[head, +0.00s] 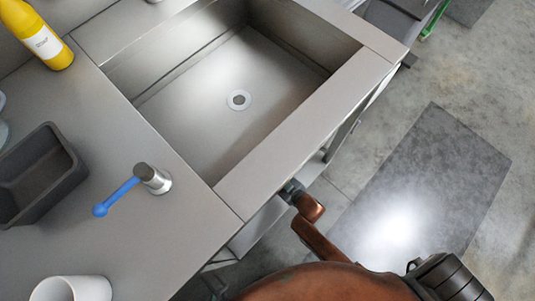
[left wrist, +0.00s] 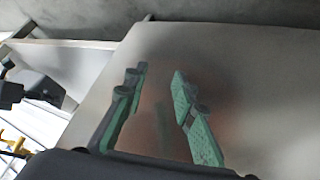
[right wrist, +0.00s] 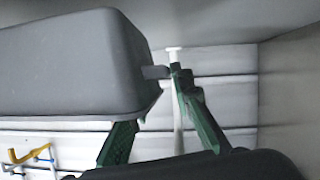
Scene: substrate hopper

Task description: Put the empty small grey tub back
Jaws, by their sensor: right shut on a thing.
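In the right wrist view, a grey tub (right wrist: 60,65) fills the upper left, with a small tab at its right end. My right gripper (right wrist: 158,95) is shut on this end of the tub; the exact contact is partly hidden. The tub's inside does not show there. In the head view, a dark grey open tub (head: 42,195) stands on the counter at the left and looks empty. I cannot tell whether it is the held one. My left gripper (left wrist: 155,85) is open and empty, in front of a plain pale surface. Neither gripper can be made out in the head view.
A steel sink basin (head: 215,85) with a drain is sunk into the counter (head: 120,235). A blue-handled tap (head: 145,180) stands beside the dark tub. A yellow bottle (head: 40,38) is at the upper left, a white cup (head: 72,289) at the bottom left. A dark mat (head: 430,180) lies on the floor.

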